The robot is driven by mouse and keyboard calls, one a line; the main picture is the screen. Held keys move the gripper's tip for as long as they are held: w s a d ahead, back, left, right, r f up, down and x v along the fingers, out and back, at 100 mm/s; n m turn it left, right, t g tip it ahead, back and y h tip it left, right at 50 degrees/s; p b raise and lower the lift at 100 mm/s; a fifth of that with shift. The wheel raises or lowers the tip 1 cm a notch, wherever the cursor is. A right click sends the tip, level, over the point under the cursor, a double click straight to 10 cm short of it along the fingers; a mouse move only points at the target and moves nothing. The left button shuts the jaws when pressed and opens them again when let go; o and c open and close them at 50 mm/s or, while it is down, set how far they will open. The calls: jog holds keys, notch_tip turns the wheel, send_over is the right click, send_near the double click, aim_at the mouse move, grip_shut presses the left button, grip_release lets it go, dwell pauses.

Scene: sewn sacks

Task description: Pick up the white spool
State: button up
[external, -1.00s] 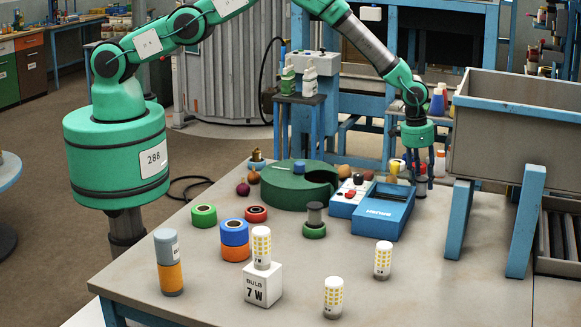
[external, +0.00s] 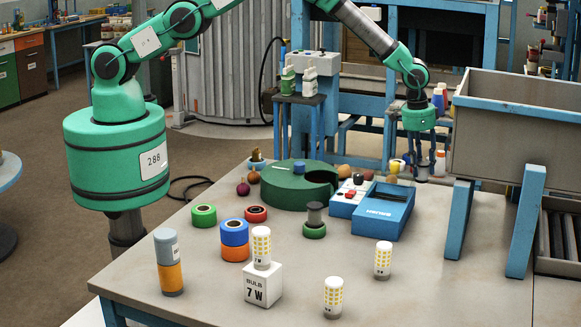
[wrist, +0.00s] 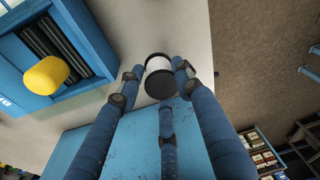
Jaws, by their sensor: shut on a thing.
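The white spool (wrist: 157,64) has a pale middle and dark ends. In the wrist view it sits between the blue fingers of my gripper (wrist: 156,76), which are shut on it. In the external view my gripper (external: 422,172) points down above the table's far right part, just right of the blue open box. The spool is too small to make out there.
The blue open box (external: 385,221) lies left of my gripper. A large grey bin (external: 515,125) on blue legs stands close on the right. A green round block (external: 290,192) and several spools and bulbs occupy the table (external: 440,285). Its front right is clear.

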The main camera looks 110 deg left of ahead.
aim_at(424, 163)
jog(key=shift+r, duration=2.45)
